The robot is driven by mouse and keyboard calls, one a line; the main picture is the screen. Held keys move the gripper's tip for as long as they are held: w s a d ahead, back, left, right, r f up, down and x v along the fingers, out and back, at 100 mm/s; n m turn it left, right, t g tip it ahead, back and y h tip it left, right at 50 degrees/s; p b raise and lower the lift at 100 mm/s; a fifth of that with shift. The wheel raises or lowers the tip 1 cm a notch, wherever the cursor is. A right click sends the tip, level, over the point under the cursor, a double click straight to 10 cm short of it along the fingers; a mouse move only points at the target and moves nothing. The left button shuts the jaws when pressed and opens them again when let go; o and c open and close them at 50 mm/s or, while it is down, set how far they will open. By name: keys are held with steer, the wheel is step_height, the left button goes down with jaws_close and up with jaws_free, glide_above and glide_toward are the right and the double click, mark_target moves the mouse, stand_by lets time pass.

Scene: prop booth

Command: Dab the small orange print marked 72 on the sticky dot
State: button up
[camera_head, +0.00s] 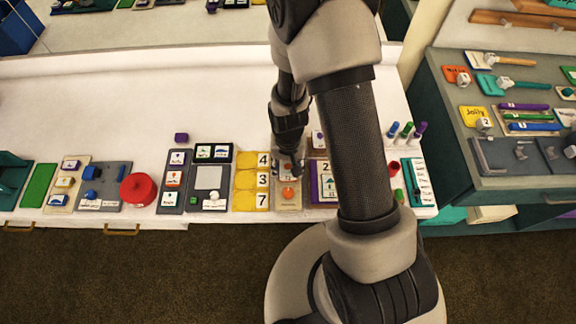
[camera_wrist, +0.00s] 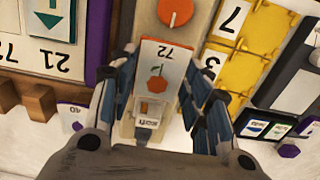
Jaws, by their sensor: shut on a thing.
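The small print marked 72 (camera_wrist: 165,52) is a pale card with an orange shape, upside down in the wrist view between my fingers. My gripper (camera_wrist: 158,88) is shut on it, with one finger at each long side. In the head view my gripper (camera_head: 289,165) points down at a beige board (camera_head: 289,207), and the print is mostly hidden there. A round orange dot (camera_wrist: 175,12) with a pale line sits on the board just beyond the print. It also shows in the head view (camera_head: 288,193). I cannot tell whether the print touches the board.
Yellow number tiles (camera_head: 251,181) stand close on the left, and a purple-edged number board (camera_head: 323,182) is close on the right. A red round object (camera_head: 138,188) lies farther left. The white table behind is mostly clear. A side bench (camera_head: 500,180) with tools stands at the right.

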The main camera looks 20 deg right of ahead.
steer(key=shift+r+p, duration=2.3)
steer(key=shift+r, duration=0.75)
steer(key=shift+f, duration=0.1)
steer(key=shift+w, duration=0.15)
steer(key=w+r+n+b, duration=0.3)
steer(key=w+r+b, duration=0.1)
steer(key=r, duration=0.5)
steer(key=shift+r+n, duration=0.25)
steer(key=shift+n, duration=0.05)
steer(key=shift+f, duration=0.15)
